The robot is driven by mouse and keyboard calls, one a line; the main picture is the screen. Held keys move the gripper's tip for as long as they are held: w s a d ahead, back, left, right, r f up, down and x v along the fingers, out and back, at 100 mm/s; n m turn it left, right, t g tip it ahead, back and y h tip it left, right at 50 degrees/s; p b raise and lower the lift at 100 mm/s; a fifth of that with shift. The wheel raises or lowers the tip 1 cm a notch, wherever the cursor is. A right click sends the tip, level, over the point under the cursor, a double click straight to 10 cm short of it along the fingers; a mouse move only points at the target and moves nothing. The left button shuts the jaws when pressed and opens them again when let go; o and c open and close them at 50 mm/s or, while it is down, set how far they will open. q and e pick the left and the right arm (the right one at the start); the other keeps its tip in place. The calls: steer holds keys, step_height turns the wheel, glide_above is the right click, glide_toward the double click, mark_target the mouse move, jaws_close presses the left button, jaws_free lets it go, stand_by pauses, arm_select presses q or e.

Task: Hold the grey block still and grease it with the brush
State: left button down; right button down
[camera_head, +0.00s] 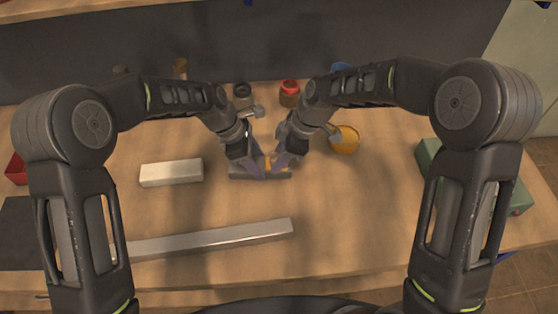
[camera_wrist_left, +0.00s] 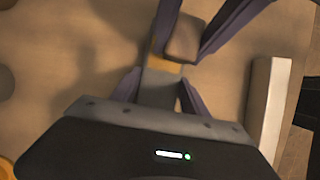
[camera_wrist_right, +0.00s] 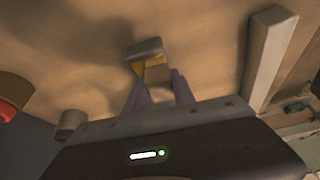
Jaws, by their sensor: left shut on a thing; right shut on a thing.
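The grey block (camera_head: 240,172) lies on the wooden table in the middle of the head view. My left gripper (camera_wrist_left: 158,88) is shut on the grey block (camera_wrist_left: 160,92), one finger on each side. My right gripper (camera_wrist_right: 158,88) is shut on the brush, whose tan body (camera_wrist_left: 184,40) shows between its fingers in the left wrist view. The brush is at the grey block, beside a yellow patch (camera_wrist_left: 160,52); I cannot tell whether this is grease or bristles. In the right wrist view a grey end (camera_wrist_right: 145,47) of the block shows past the brush.
A pale block (camera_head: 171,173) lies to the left, and a long metal bar (camera_head: 210,241) lies in front. A yellow container (camera_head: 345,139) is to the right. A dark jar (camera_head: 242,92) and a red-topped jar (camera_head: 289,92) stand behind. A green box (camera_head: 430,160) is at the right.

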steer(key=shift+w+d, duration=0.15)
steer(key=shift+w, duration=1.8)
steer(key=shift+w+r, duration=0.15)
steer(key=shift+w, duration=0.1)
step_height(320, 180, up, 8)
arm_select(q)
steer(key=shift+c, duration=2.4)
jaws_free()
steer(key=v, duration=1.2)
arm_select(e)
steer(key=shift+s+f, duration=0.1)
steer(key=shift+f, duration=0.1)
